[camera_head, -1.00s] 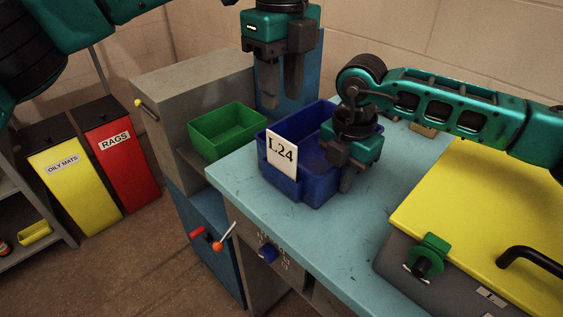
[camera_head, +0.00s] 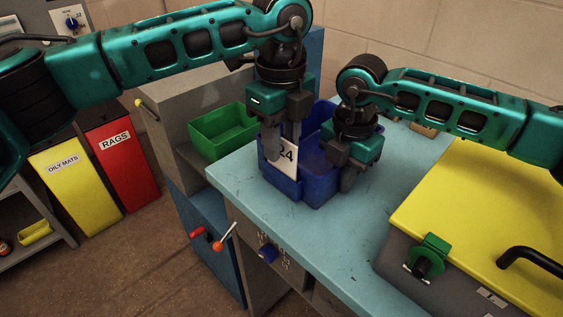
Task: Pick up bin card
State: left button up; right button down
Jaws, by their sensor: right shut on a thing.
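The white bin card (camera_head: 288,156) stands upright at the front of the blue bin (camera_head: 318,192). Only the "24" end of its print shows, as a finger of my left gripper (camera_head: 282,145) covers the rest. That gripper is open and points down at the card, one finger in front of it and the other near its top edge or behind. I cannot tell whether either finger touches the card. My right gripper (camera_head: 348,172) is shut on the blue bin at its right wall.
The blue bin stands on a light blue bench top (camera_head: 245,187). A green bin (camera_head: 217,130) stands behind it to the left. A yellow-lidded box (camera_head: 480,200) fills the right of the bench. Red (camera_head: 129,170) and yellow (camera_head: 78,188) waste bins stand on the floor at left.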

pick_arm(q)
grip_shut()
dwell(0.5)
notch_tip(320, 180, up, 18)
dwell(0.4)
pick_arm(e)
jog(key=c, duration=1.2)
grip_release()
